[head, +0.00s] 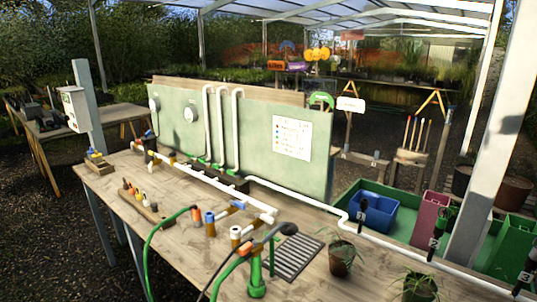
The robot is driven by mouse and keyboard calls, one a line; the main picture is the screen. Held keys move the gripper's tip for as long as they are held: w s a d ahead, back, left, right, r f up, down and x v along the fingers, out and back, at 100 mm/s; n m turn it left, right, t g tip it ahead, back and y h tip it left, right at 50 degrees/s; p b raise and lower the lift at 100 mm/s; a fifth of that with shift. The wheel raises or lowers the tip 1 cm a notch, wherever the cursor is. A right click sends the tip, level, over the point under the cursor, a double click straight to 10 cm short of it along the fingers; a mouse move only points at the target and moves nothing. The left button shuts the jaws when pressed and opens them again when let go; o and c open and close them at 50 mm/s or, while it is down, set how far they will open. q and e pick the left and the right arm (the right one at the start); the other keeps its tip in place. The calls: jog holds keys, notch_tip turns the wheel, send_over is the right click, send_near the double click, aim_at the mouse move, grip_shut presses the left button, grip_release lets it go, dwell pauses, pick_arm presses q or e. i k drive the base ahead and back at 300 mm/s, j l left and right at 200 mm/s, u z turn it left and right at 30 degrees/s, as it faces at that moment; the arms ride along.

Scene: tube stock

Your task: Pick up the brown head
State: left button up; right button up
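A small wooden rack (160,217) lies on the left part of the wooden table. It holds a row of several small heads in dark, orange-brown, yellowish and pale tones. A brownish head (132,190) appears to stand near the rack's far left end, but the heads are too small to tell their colours surely. Neither my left gripper nor my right gripper is in view.
The table (185,255) carries white pipes (300,192), a green hose (160,232), a green stand (257,280) with a dark shower head, a dark grate (297,257) and potted plants (341,262). A green panel (255,140) stands behind. Blue (376,213) and maroon (428,222) bins stand right.

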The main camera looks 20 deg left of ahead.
aim_at(126, 187)
jog(key=u, duration=1.65)
jog(key=i+j+z, duration=0.2)
jog(key=i, duration=0.3)
jog(key=i+j+z, duration=0.2)
jog(key=i+j, duration=0.25)
